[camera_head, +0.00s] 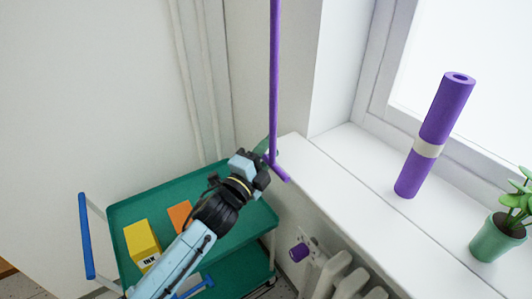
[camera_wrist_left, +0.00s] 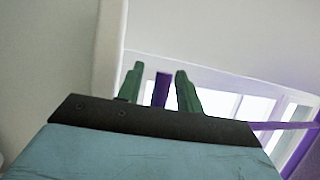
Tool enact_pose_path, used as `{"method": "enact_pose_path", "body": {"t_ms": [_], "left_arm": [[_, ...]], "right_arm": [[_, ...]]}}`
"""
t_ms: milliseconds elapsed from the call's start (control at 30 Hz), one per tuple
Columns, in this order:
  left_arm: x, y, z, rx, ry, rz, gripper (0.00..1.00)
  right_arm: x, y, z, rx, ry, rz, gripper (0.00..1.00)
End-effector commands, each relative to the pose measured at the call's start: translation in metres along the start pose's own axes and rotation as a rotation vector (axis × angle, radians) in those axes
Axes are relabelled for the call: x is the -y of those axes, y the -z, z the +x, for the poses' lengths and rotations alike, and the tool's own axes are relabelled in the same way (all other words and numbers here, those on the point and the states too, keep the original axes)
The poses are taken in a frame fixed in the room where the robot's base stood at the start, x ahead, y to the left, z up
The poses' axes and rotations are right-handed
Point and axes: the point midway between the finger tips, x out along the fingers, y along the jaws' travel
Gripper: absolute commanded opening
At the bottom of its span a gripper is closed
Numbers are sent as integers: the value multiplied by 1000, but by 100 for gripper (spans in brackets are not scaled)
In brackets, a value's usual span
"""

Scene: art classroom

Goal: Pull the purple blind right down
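A thin purple pull rod (camera_head: 274,75) hangs from above in the head view and ends in a short purple crossbar (camera_head: 280,170). My left gripper (camera_head: 266,158) is at the rod's lower end, beside the crossbar. In the left wrist view its two green fingers (camera_wrist_left: 160,88) stand apart, with a purple piece (camera_wrist_left: 161,90) between them and slim gaps at each side. Whether the fingers touch it I cannot tell. Purple strips (camera_wrist_left: 285,126) also show at the right of that view, near the bright window. The blind itself is not clearly seen. My right gripper is out of view.
A purple roll with a pale band (camera_head: 443,115) and a potted plant (camera_head: 497,240) stand on the white sill (camera_head: 345,170). A radiator (camera_head: 345,275) with a purple knob is below. A green trolley (camera_head: 245,225) carries a yellow box (camera_head: 141,242) and an orange item (camera_head: 180,215).

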Motion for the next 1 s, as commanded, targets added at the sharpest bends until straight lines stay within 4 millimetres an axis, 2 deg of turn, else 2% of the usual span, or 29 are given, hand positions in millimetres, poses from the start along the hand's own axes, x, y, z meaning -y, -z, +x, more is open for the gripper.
{"method": "enact_pose_path", "body": {"t_ms": [167,500,700,833,1000], "left_arm": [[-1,0,-13,1,-1,-1,36],[-1,0,-85,0,-3,0,36],[-1,0,-118,1,-3,-1,36],[-1,0,-129,1,-2,-1,36],[0,0,-134,0,-1,0,36]], "right_arm": [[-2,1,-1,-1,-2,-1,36],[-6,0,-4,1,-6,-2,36],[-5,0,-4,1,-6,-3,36],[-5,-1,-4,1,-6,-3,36],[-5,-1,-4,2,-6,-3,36]]}}
